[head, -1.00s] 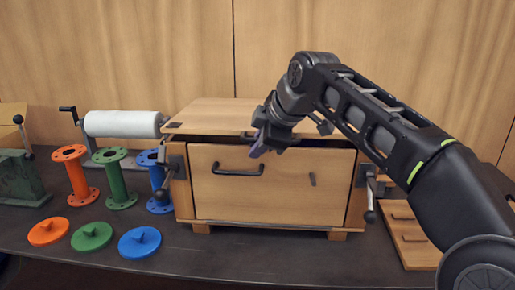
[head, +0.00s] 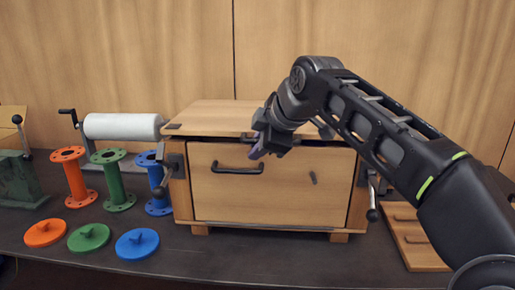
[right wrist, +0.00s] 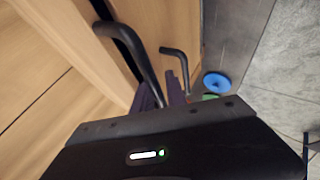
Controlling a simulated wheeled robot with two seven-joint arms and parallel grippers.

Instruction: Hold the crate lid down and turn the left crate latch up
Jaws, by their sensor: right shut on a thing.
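The wooden crate (head: 270,190) stands on the bench with its lid (head: 215,115) on top. A thin dark gap shows under the lid's front edge. The left crate latch (head: 175,165) is a dark fitting at the crate's upper left corner; its lever hangs down beside the crate. My right gripper (head: 256,150) is at the lid's front edge. In the right wrist view its purple fingers (right wrist: 162,95) are closed around the end of a dark bar handle (right wrist: 128,42), which seems to be the lid's; the exact contact is partly hidden. My left gripper is not in view.
The right latch lever (head: 373,205) hangs at the crate's right. Orange, green and blue flanged pipes (head: 115,180) and matching discs (head: 90,238) stand close left of the crate. A white roll (head: 122,126) is behind them. A wooden board (head: 412,235) lies at right.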

